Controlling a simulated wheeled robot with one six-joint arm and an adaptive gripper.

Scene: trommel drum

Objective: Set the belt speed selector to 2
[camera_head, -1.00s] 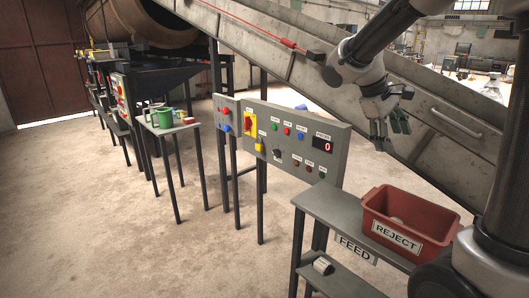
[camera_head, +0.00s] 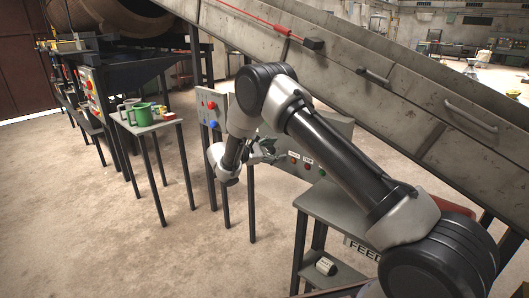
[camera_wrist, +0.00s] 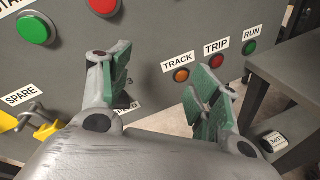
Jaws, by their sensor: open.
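The control panel (camera_wrist: 155,30) fills much of the wrist view. My gripper (camera_wrist: 160,80) is open in front of it, with green pads on both fingers and nothing visible between them. A dark knob (camera_wrist: 123,99), likely the belt speed selector, shows low beside the left finger, mostly hidden by it. A white label under it is partly covered, so I cannot read its setting. In the head view my gripper (camera_head: 266,150) is at the panel (camera_head: 331,130), and my arm hides most of the panel, including the selector.
A green button (camera_wrist: 35,29), a red button (camera_wrist: 104,4) and a yellow padlock-like part (camera_wrist: 40,125) are on the panel's left. TRACK, TRIP and RUN lamps (camera_wrist: 215,60) are on the right. A grey feed table (camera_head: 320,208) stands right of the panel; the conveyor (camera_head: 390,85) slopes behind.

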